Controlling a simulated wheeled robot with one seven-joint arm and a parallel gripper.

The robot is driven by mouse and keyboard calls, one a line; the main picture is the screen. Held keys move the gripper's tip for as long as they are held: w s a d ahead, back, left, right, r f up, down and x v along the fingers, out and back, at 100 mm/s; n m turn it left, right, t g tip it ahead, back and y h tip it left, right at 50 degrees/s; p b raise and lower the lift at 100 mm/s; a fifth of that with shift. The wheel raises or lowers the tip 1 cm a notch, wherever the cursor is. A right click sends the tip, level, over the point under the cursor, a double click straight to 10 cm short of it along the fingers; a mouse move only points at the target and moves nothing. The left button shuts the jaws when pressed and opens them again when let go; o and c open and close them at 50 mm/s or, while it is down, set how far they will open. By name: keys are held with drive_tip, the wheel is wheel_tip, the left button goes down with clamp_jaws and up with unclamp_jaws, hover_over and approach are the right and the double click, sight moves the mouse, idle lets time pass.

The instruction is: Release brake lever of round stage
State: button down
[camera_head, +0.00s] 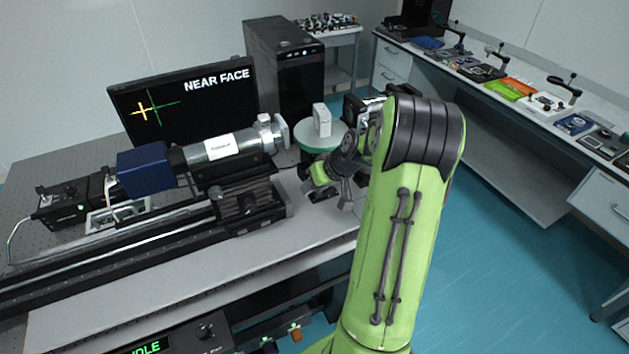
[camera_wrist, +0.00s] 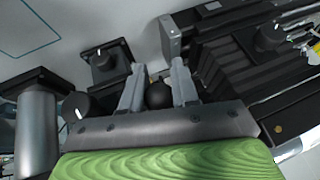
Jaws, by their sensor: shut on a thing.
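The round stage (camera_head: 318,136) shows in the head view as a pale green disc on a dark base, with a white block (camera_head: 321,119) on top. My gripper (camera_head: 329,189) is low beside its base, in front of it. In the wrist view my gripper (camera_wrist: 157,88) has its two grey fingers on either side of a black ball knob (camera_wrist: 158,95), probably the brake lever's end. The fingers are shut on it, though the contact is partly hidden. The rest of the lever cannot be made out, nor can its angle.
A cylindrical instrument (camera_head: 222,147) on a black rail carriage (camera_head: 247,206) stands close left of my gripper. Black knobs (camera_wrist: 104,60) are near the fingers in the wrist view. A monitor (camera_head: 182,98) and black tower (camera_head: 284,58) stand behind.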

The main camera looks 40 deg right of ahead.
drive_tip(key=shift+r, duration=0.1)
idle(0.3)
drive_tip(key=c, duration=0.9)
unclamp_jaws()
drive_tip(key=shift+o, duration=0.2)
drive_tip(key=p+v, duration=0.1)
drive_tip(key=v, duration=1.4)
drive_tip(key=shift+r+p, duration=0.3)
drive_tip(key=shift+p, duration=0.1)
drive_tip(key=shift+s+d, duration=0.1)
drive_tip(key=shift+s, duration=0.05)
